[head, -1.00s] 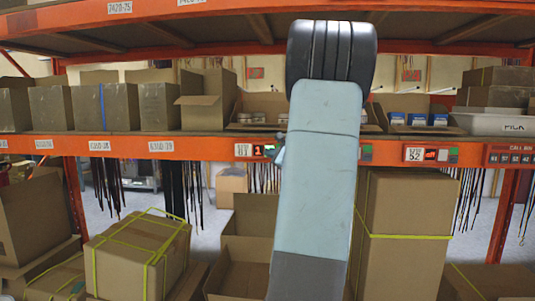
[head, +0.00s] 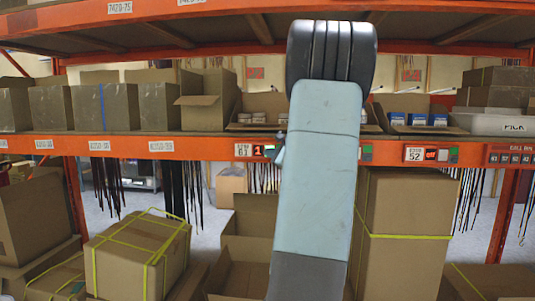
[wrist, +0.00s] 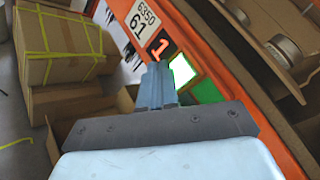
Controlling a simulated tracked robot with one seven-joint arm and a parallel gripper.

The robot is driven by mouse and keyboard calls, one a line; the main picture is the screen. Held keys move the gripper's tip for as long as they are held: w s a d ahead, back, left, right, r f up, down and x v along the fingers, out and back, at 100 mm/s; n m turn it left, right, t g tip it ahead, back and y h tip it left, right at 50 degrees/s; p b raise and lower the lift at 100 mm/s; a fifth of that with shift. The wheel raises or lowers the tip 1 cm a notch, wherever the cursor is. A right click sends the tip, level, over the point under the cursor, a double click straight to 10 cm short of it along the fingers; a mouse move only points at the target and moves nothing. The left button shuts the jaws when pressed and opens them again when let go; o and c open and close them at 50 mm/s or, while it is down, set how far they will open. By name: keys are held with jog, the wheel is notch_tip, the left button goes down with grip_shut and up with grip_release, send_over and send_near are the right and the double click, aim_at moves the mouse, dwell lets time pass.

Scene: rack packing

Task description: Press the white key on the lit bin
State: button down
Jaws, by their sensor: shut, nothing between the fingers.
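The lit bin is an open cardboard box (head: 243,127) on the middle shelf, with several round tins in it. Below it on the orange beam is a label reading 61 (head: 243,150) and a display with a glowing red 1 (head: 259,150). In the wrist view the white key (wrist: 182,70) glows beside the red 1, with a green key (wrist: 207,92) next to it. My gripper (wrist: 158,72) is shut and empty, its tip close beside the white key and overlapping its left edge. I cannot tell whether it touches. In the head view my arm hides the white key.
Label 52 (head: 414,154) with an unlit-number display marks another bin, with blue-topped items (head: 418,119). A white PICK tote (head: 495,123) stands at right. Strapped cartons (head: 137,256) fill the lower level. Dark straps hang under the beam.

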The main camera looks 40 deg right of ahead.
jog(key=shift+w+d, duration=0.1)
jog(key=shift+w+d+r, duration=0.1)
jog(key=shift+w+d, duration=0.1)
jog(key=shift+d, duration=0.05)
jog(key=shift+w+d, duration=0.25)
jog(key=shift+d, duration=0.05)
dwell(1.1)
jog(key=shift+s+a, duration=0.1)
jog(key=shift+a, duration=0.05)
jog(key=shift+s+a, duration=0.45)
jog(key=shift+a, duration=0.05)
dwell(0.4)
jog(key=s+a, duration=0.3)
jog(key=shift+s+a, duration=0.15)
jog(key=shift+a, duration=0.25)
dwell(0.7)
